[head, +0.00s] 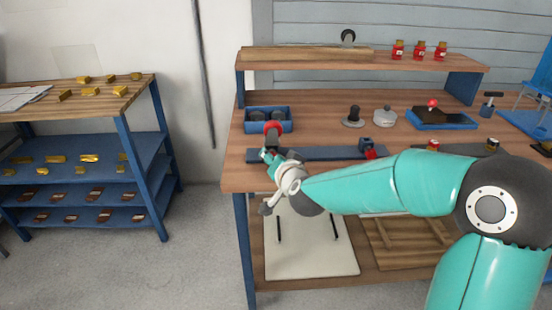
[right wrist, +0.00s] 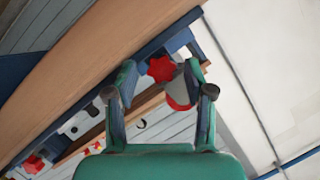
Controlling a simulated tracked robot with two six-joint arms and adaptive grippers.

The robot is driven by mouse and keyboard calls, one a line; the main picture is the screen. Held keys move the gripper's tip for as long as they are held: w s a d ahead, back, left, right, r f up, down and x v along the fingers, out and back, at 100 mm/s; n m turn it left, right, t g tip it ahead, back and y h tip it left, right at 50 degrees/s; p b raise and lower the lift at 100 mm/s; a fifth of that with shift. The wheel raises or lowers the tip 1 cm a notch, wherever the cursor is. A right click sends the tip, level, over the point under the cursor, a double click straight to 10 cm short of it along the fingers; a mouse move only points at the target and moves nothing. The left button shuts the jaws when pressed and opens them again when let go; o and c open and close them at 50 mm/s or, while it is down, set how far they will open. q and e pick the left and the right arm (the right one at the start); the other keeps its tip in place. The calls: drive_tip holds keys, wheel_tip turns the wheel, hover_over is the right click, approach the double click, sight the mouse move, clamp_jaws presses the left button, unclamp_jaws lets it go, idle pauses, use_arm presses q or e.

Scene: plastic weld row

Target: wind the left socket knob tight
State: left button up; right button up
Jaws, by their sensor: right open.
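The left socket knob is a red star-shaped knob (right wrist: 161,68) in the right wrist view, at the blue rail. It lies between the fingertips of my right gripper (right wrist: 163,77), which is open around it with gaps visible. A grey piece with a red rounded end (right wrist: 180,92) also shows between the fingers, nearer the palm. In the head view my right gripper (head: 268,157) is at the left end of the blue rail (head: 325,154) and hides much of the left socket. A red round part (head: 273,127) shows just above it. My left gripper is not in view.
A second socket with a red knob (head: 370,154) sits farther right on the rail. A blue bin (head: 291,126) with dark parts stands behind the gripper. A black-handled piece (head: 353,115) and a grey lidded pot (head: 385,116) stand farther back. The bench's front edge is close.

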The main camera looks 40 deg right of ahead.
drive_tip(key=v, duration=0.7)
drive_tip(key=shift+s+r, duration=0.1)
drive_tip(key=shift+s, duration=0.05)
idle(0.3)
